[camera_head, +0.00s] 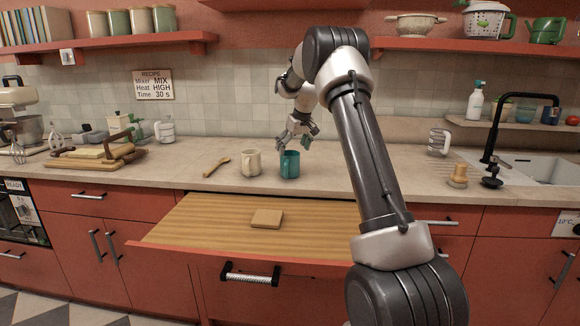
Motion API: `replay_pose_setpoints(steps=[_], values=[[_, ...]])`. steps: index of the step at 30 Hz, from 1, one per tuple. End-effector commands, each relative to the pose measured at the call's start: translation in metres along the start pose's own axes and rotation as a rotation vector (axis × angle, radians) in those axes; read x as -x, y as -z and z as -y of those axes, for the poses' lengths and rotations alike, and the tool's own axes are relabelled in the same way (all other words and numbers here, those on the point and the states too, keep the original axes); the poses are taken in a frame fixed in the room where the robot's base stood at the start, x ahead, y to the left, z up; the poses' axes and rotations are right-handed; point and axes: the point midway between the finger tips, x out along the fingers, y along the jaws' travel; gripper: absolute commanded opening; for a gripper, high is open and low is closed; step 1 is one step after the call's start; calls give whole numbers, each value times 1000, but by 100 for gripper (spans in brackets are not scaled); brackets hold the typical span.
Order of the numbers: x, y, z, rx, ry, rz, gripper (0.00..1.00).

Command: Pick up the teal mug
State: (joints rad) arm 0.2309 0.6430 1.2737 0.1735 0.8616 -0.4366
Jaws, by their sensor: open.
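The teal mug (290,166) stands upright on the beige countertop, right of a cream mug (251,163). My gripper (296,138) is open just above the teal mug, its fingers pointing down toward the mug's rim. I cannot tell whether a finger touches the mug. The gap between the fingers looks empty. The mug's handle is not clearly visible.
A wooden spoon (216,166) lies left of the cream mug. An open drawer or pull-out board (200,222) juts out below, with a small wooden block (267,219) on it. The sink (535,168) and black faucet (494,135) are at right. Shelves hang above.

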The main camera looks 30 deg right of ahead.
Motion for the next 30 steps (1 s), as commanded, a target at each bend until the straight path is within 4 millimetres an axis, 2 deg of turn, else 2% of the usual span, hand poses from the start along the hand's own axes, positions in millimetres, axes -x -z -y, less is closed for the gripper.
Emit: replay_pose_setpoints(steps=[6,11,18,25,26,30], values=[[-28,1,-2,2,0,1,94],[-43,-1,-1,2,0,0,94],[-79,-3,1,2,0,1,94],[-81,-3,1,2,0,-1,94],[-81,-3,1,2,0,0,90],[-81,-3,1,1,0,0,65]])
